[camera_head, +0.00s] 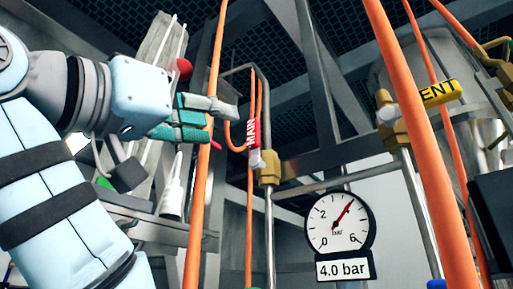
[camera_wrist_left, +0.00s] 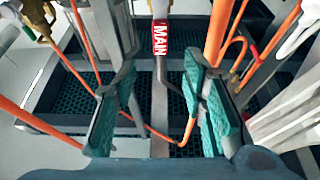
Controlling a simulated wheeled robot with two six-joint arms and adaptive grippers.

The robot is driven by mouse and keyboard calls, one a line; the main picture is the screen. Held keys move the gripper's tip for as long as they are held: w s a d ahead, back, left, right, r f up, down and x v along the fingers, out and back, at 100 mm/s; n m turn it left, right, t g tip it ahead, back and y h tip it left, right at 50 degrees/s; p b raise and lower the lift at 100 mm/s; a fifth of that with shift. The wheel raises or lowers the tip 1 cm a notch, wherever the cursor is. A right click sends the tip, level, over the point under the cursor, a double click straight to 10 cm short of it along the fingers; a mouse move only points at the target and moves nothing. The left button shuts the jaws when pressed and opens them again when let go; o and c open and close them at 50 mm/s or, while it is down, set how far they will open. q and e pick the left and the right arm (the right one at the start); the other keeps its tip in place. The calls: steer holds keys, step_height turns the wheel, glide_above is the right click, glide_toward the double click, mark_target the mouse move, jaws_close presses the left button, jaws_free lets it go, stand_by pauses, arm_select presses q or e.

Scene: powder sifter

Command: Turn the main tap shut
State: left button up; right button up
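The main tap has a red handle (camera_head: 253,134) marked MAIN, standing nearly upright above a brass valve body (camera_head: 269,167) on a steel pipe. In the left wrist view the red handle (camera_wrist_left: 160,38) shows at the top middle, beyond the fingertips. My left gripper (camera_head: 223,122) is to the left of the handle and apart from it. In the left wrist view my left gripper (camera_wrist_left: 160,82) has its teal finger pads spread wide with nothing between them. My right gripper is not in view.
An orange hose (camera_head: 205,180) runs upright close to my left gripper. A round gauge (camera_head: 339,223) has a display (camera_head: 343,269) reading 4.0 bar. A yellow vent handle (camera_head: 440,93) is at the upper right.

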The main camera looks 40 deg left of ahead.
mark_target(251, 127)
arm_select(q)
steer(key=p+x, duration=0.9)
steer(key=x, duration=0.1)
steer(key=shift+w+a+r, duration=0.1)
steer(key=shift+w+r, duration=0.25)
steer(key=shift+w, duration=0.2)
jaws_close()
